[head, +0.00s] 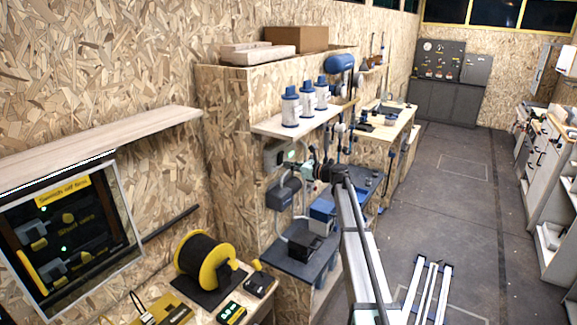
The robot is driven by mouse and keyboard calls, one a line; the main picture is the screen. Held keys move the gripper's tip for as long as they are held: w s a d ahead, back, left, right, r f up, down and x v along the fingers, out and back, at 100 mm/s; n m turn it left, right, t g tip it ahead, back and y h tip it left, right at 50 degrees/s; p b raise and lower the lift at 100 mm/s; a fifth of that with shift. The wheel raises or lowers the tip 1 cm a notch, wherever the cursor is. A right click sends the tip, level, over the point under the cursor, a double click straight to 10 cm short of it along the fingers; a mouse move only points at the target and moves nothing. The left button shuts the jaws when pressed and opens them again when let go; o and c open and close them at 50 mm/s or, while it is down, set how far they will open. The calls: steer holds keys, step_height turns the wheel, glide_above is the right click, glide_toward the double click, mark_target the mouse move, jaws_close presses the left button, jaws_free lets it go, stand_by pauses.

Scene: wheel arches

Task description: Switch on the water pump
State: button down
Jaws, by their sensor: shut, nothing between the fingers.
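A grey wall box (276,153) with a small light spot is fixed to the chipboard panel under the shelf; it may be a switch, but its markings are too small to read. A dark grey rounded unit (284,193) hangs just below it and may be the water pump; I cannot tell for sure. My gripper (308,168) is shut and empty, at the end of my arm, which reaches in from the lower right. It appears just right of the wall box and unit. Whether it touches anything cannot be told.
A shelf with several blue-capped filter canisters (290,106) sits above my gripper. A yellow cable reel (206,260) and a framed panel (68,240) are at left.

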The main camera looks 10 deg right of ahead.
steer(key=f+b+v, duration=0.3)
steer(key=v, duration=0.9)
steer(key=shift+s+d+b, duration=0.2)
steer(key=shift+d+b, duration=0.1)
steer(key=shift+d, duration=0.05)
steer(key=s+a+f+n+g+h, duration=0.1)
steer(key=s+f+n+g+h, duration=0.15)
steer(key=s+f+n, duration=0.65)
steer(key=s+a+f+n+g+h, duration=0.25)
steer(key=s+f, duration=0.75)
steer(key=f, duration=0.7)
steer(key=s+a+f+n+g+h, duration=0.1)
steer(key=s+f+n+g+h, duration=0.15)
steer(key=s+f+n, duration=0.65)
steer(key=s+f+n+g+h, duration=0.1)
steer(key=s+f, duration=0.6)
steer(key=s, duration=0.9)
steer(key=s+a+f+n+g+h, duration=0.1)
steer(key=s+f+g, duration=0.4)
steer(key=s, duration=1.1)
steer(key=s+f+n+g+h, duration=0.3)
steer(key=s+f, duration=0.6)
steer(key=s, duration=0.6)
steer(key=shift+s+a+g+h, duration=0.35)
steer(key=shift+s+a+g, duration=0.05)
steer(key=shift+g, duration=0.05)
